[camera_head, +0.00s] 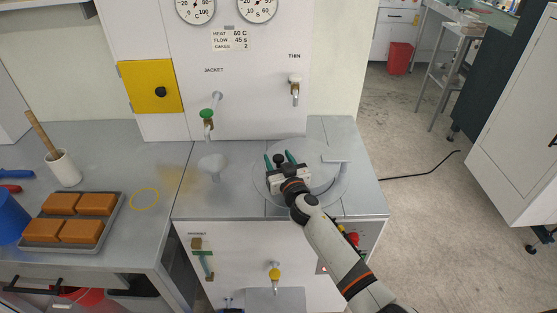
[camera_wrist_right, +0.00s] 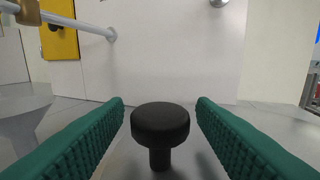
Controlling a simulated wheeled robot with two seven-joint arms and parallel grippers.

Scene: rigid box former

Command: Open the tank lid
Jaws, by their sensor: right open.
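The tank lid (camera_head: 326,178) is a round grey disc lying flat in the steel counter top, below the THIN tap. A black round knob (camera_wrist_right: 160,122) on a short stem stands upright in the right wrist view. My right gripper (camera_head: 281,160) is over the lid, pointing away toward the back panel. Its green fingers are open, one on each side of the knob in the wrist view (camera_wrist_right: 161,108), with a visible gap to it on both sides. The knob is mostly hidden by the gripper in the head view. My left gripper is out of view.
A grey funnel (camera_head: 211,162) stands left of the lid, under the green-handled JACKET tap (camera_head: 207,115). The THIN tap (camera_head: 295,85) hangs from the white panel behind. A tray (camera_head: 120,205) of brown blocks and a white cup (camera_head: 64,168) are farther left.

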